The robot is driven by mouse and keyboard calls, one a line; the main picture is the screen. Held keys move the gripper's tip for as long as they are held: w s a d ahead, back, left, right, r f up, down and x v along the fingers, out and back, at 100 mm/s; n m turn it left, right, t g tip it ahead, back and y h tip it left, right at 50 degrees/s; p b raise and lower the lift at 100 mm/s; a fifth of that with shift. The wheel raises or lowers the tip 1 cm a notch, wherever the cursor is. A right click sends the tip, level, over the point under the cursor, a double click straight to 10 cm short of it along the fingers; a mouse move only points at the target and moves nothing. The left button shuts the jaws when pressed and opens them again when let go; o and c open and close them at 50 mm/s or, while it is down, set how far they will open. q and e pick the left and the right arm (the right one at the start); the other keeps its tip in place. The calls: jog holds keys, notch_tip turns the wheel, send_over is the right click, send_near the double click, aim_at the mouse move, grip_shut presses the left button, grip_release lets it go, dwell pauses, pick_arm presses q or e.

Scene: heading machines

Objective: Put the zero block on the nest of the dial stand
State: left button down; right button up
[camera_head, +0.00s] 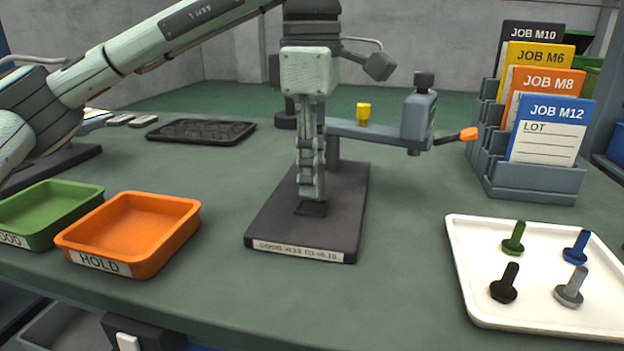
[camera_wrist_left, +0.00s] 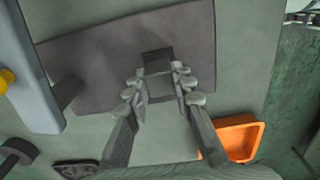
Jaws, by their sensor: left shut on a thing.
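The dial stand (camera_head: 345,195) has a dark flat base with a label on its front edge; it also fills much of the left wrist view (camera_wrist_left: 100,55). A darker square on the base, seemingly the nest (camera_head: 312,209), shows just below my fingertips and just beyond them in the left wrist view (camera_wrist_left: 157,56). My left gripper (camera_head: 309,190) points straight down over the base. It is shut on a small grey block (camera_wrist_left: 160,87), seemingly the zero block, which the fingers hide in the head view. I cannot tell whether the block touches the nest. My right gripper is not in view.
The stand's arm carries a grey dial body (camera_head: 418,118) with an orange-tipped lever (camera_head: 467,134), right of my gripper. An orange HOLD tray (camera_head: 120,265) and a green tray (camera_head: 25,235) stand left. A white bolt tray (camera_head: 465,265) and card rack (camera_head: 535,185) stand right.

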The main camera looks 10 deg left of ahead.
pick_arm(q)
jog(key=shift+f, duration=0.8)
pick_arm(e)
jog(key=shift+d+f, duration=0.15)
pick_arm(q)
jog(key=shift+f, duration=0.15)
jog(key=c, duration=1.3)
grip_release()
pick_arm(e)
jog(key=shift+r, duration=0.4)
pick_arm(q)
jog(key=shift+r, duration=0.25)
notch_tip(320, 180, up, 11)
jog(key=shift+f+p, duration=0.15)
jog(key=shift+p, duration=0.7)
jog(key=shift+r, duration=0.55)
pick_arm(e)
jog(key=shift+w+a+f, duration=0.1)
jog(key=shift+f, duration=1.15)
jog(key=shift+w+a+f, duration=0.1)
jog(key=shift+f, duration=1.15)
